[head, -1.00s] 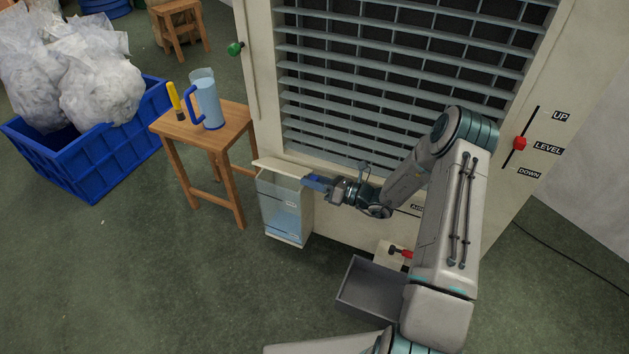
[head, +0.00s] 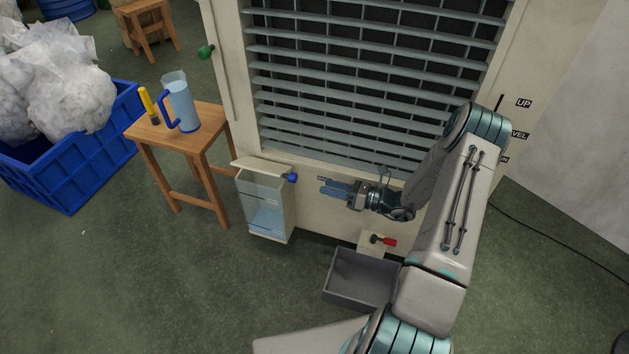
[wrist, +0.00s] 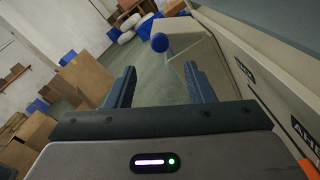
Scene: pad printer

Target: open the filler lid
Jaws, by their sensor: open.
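The filler tank (head: 265,212) is a cream box with a clear front and pale blue water inside, low on the machine's front. Its cream filler lid (head: 258,166) shows as a thin strip along the top. A blue knob (head: 292,177) sits at the lid's right end; the knob also shows in the wrist view (wrist: 160,42), beyond and between the fingertips. My gripper (head: 322,187) is open and empty, just right of the knob and apart from it. Its two blue fingers point left toward the knob.
A wooden stool (head: 195,140) with a blue-handled jug (head: 182,105) and a yellow-handled tool (head: 147,102) stands left of the tank. A grey tray (head: 360,278) and a red-handled valve (head: 385,241) are below my arm. The floor before the tank is clear.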

